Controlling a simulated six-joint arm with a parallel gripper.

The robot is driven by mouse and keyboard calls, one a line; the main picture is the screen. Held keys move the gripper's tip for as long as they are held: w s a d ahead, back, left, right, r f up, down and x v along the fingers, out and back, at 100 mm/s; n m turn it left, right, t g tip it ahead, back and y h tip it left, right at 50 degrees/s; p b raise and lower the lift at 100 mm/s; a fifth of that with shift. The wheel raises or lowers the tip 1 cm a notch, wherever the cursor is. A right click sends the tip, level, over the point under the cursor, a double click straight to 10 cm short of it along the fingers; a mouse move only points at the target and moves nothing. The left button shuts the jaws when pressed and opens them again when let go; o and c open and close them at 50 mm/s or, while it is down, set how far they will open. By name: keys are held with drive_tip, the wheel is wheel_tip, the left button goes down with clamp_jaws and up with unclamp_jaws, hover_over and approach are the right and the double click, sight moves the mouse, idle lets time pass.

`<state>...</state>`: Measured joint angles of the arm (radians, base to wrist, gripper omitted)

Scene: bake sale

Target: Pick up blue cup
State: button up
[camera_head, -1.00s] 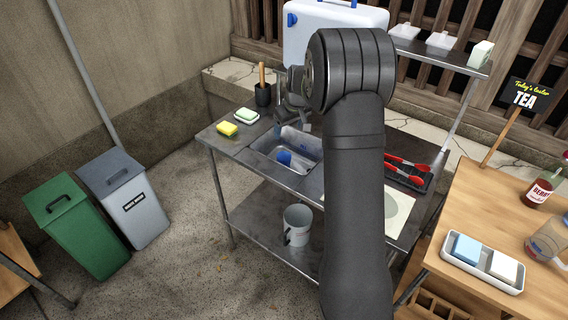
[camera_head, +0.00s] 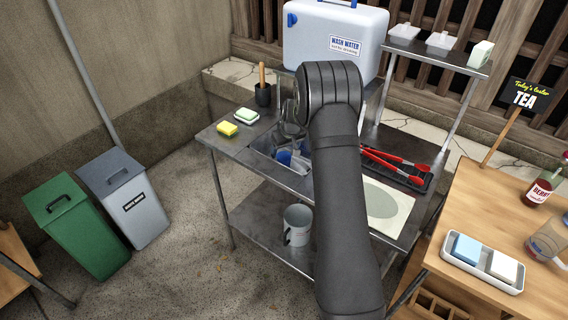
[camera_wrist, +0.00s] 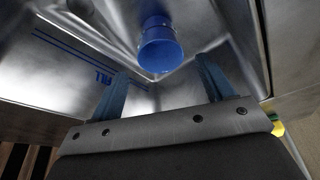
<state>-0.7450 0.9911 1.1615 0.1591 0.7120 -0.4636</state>
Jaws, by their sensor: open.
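The blue cup (camera_wrist: 160,48) lies in the metal sink basin. In the wrist view it sits beyond my fingertips, between their lines, with its round end toward the camera. In the head view a blue shape in the sink (camera_head: 284,157) shows beside my arm, partly hidden. My gripper (camera_wrist: 165,80) is open and empty, its two blue-grey fingers apart and inside or just over the basin. In the head view my wrist hides most of the gripper.
The sink basin (camera_head: 262,146) has metal walls close around. A yellow sponge (camera_head: 227,129), a green-topped sponge (camera_head: 246,116) and a dark holder (camera_head: 263,95) stand left of it. Red tongs (camera_head: 395,165) lie right. A large white wash-water container (camera_head: 330,45) stands behind.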

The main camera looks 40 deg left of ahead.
sight(284, 157)
drive_tip(key=x, duration=0.5)
drive_tip(key=shift+s+d+f, duration=0.1)
drive_tip(key=shift+s+d, duration=0.15)
drive_tip(key=c, duration=1)
drive_tip(key=shift+c, duration=0.2)
